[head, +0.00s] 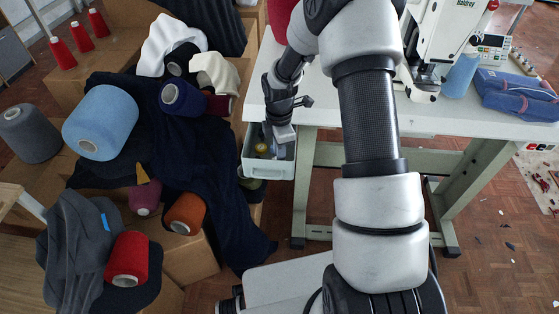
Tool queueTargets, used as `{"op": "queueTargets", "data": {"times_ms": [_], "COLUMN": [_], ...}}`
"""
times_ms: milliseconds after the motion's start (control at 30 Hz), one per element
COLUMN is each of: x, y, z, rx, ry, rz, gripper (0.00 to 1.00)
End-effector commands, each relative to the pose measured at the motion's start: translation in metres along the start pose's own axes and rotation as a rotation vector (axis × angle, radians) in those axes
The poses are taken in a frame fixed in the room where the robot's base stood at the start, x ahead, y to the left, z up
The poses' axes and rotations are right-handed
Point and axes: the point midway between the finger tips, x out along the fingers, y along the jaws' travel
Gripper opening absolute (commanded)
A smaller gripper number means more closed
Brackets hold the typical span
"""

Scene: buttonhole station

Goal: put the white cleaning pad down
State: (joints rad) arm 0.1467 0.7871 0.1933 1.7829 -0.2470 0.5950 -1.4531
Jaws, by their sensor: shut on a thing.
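My gripper (278,121) hangs at the left end of the white table, over an open drawer (267,169). It is shut on the white cleaning pad (285,134), which shows as a small pale block below the fingers. The pad is over the drawer's right part; I cannot tell whether it touches anything inside. The fingers are small and partly hidden by my wrist.
The drawer holds a small yellow item (262,148) and other things too small to tell. The white table (440,115) carries a sewing machine (447,35) and a blue pouch (515,93). Boxes with yarn cones and dark cloth (215,190) crowd the left.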

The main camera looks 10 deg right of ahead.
Motion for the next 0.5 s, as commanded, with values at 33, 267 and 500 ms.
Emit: {"op": "queueTargets", "data": {"times_ms": [33, 267, 500], "x": [0.012, 0.023, 0.027], "y": [-0.001, 0.001, 0.000], "z": [-0.001, 0.000, 0.000], "rx": [-0.001, 0.000, 0.000], "ry": [0.001, 0.000, 0.000], "rz": [-0.003, 0.001, 0.000], "gripper": [0.00, 0.00, 0.00]}}
